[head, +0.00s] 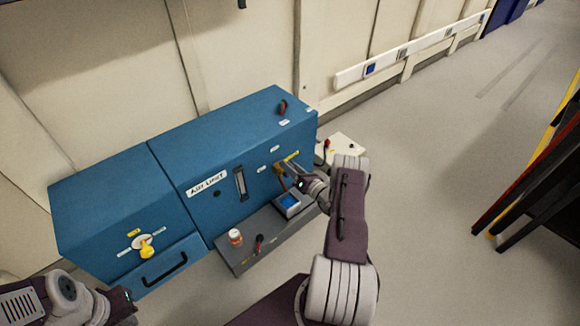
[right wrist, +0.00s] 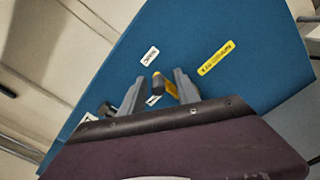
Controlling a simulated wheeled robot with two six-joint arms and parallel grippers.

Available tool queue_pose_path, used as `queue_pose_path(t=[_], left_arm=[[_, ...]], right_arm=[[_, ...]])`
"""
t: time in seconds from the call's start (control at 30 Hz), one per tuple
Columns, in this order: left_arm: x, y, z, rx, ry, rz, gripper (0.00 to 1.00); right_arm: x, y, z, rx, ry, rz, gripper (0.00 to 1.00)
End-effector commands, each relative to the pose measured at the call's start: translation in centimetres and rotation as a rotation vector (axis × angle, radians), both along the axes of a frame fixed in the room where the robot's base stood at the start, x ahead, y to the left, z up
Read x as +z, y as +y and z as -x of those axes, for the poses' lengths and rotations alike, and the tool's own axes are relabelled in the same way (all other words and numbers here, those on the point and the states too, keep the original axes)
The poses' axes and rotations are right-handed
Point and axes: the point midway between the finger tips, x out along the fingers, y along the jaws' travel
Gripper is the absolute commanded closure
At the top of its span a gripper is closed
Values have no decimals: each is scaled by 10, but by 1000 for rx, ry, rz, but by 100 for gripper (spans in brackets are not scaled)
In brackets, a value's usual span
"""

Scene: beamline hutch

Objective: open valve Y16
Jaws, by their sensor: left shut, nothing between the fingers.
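A yellow lever with a dark tip (right wrist: 165,84) sits on the blue cabinet's front panel in the right wrist view. A yellow label (right wrist: 216,58), too blurred to read, is beside it, with small white labels (right wrist: 150,55) around it. My right gripper (right wrist: 156,84) is open, with its two grey fingers on either side of the lever and a gap visible. In the head view my right gripper (head: 289,174) is at the panel's right end and partly hides the lever. My left gripper (head: 126,305) is shut and empty at the lower left, partly in view.
Another yellow handle (head: 146,250) is on the blue cabinet's (head: 215,150) left section, above a black pull handle (head: 165,268). A grey shelf (head: 238,260) in front carries a small jar (head: 236,237) and a blue-screened box (head: 287,204).

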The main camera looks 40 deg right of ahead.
Motion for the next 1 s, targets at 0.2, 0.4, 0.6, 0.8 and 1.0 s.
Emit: queue_pose_path(t=[0.2,0.4,0.6,0.8,1.0], left_arm=[[14,0,0,0,0,0,100],[34,0,0,0,0,0,100],[40,0,0,0,0,0,100],[39,0,0,0,0,0,100],[39,0,0,0,0,0,100]], right_arm=[[5,-3,18,-4,1,-1,62],[5,-6,64,-4,1,-2,62],[2,-8,89,-2,0,-1,62],[0,-7,91,1,-1,0,62],[1,-7,91,0,0,0,62]])
